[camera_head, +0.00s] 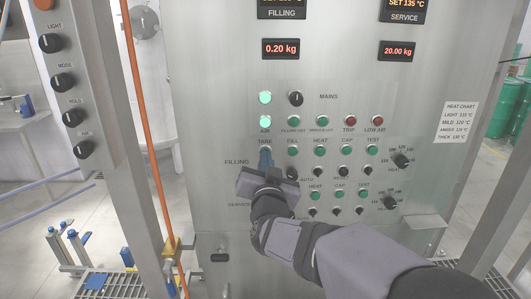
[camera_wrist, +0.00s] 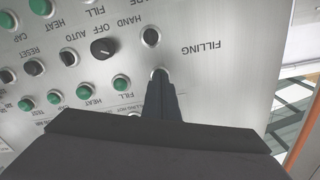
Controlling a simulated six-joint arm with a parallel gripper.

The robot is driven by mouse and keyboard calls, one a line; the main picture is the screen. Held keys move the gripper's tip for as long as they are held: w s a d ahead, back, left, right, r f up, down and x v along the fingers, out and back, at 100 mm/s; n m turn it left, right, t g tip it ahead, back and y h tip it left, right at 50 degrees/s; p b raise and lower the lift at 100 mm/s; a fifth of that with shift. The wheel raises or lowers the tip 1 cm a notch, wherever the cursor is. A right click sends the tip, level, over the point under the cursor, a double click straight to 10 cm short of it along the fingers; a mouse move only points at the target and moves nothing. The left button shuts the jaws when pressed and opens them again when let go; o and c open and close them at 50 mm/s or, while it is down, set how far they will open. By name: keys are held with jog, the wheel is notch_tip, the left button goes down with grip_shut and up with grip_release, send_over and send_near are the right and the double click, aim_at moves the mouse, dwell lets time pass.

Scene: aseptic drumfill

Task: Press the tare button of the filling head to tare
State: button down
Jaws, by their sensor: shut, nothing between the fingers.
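The steel control panel (camera_head: 335,85) faces me. Its TARE button (camera_head: 265,150) is at the left of the filling row, under the TARE label; only its pale rim shows in the head view. In the wrist view, which is upside down, a bit of its rim (camera_wrist: 159,71) shows at my fingertips. My gripper (camera_head: 265,160) is shut and empty, its fingers pointing at this button and covering most of it. I cannot tell whether they touch it or press it in. The filling display (camera_head: 281,48) reads 0.20 kg.
Green buttons for FILL (camera_head: 293,151), HEAT (camera_head: 320,151), CAP and TEST line the same row to the right. A dark button (camera_wrist: 150,36) and a selector knob (camera_wrist: 103,47) sit close to my fingers. An orange hose (camera_head: 136,80) hangs left of the panel.

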jog(key=shift+w, duration=0.15)
jog(key=shift+s, duration=2.55)
